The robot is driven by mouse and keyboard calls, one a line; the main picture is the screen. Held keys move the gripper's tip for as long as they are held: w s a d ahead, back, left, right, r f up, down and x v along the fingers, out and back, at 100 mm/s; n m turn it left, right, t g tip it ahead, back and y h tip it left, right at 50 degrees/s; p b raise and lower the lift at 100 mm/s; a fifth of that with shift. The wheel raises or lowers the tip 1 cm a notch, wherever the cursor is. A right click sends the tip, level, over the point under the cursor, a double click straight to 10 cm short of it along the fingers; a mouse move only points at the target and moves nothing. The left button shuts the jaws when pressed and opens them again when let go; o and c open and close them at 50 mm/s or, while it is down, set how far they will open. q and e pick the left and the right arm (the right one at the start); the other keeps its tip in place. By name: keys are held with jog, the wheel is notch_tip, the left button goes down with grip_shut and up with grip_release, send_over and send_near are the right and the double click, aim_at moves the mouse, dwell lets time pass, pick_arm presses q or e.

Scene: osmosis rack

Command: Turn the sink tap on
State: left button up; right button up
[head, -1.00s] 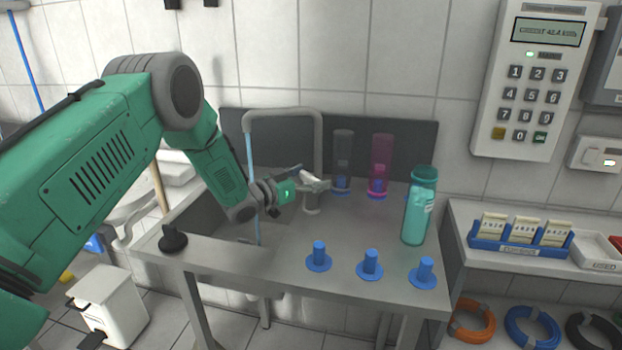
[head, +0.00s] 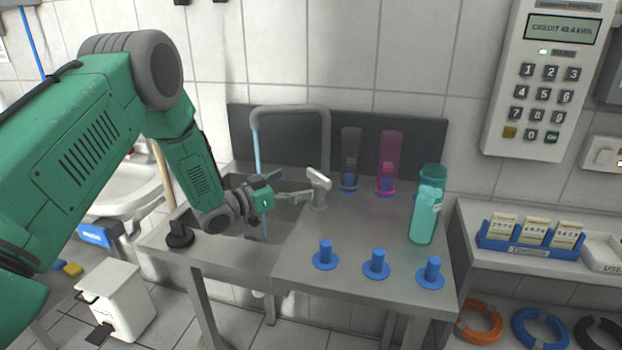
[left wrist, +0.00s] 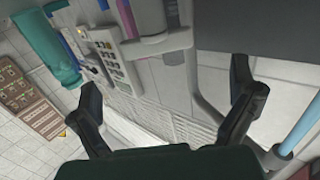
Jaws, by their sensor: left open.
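The sink tap has a grey arched spout (head: 290,110) at the back of the metal sink unit. Its pale lever handle (head: 319,179) sits on a short post to the right of the basin and tilts upward. A light-blue stream (head: 257,150) hangs straight down from the spout's end into the basin; it also shows in the left wrist view (left wrist: 306,125). My left gripper (head: 288,190) is over the basin, just left of the handle, its fingers open with nothing between them. In the left wrist view the open fingers (left wrist: 165,105) show apart. My right gripper is out of view.
Blue pegs (head: 376,264) stand along the worktop front. A teal bottle (head: 424,218), a magenta cylinder (head: 390,160) and a dark cylinder (head: 350,155) stand near the handle. A black knob (head: 179,235) is at the front left. A keypad (head: 541,90) hangs on the wall.

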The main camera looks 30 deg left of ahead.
pick_arm(q)
jog(key=v, duration=0.4)
jog(key=shift+w+d, duration=0.1)
dwell(0.4)
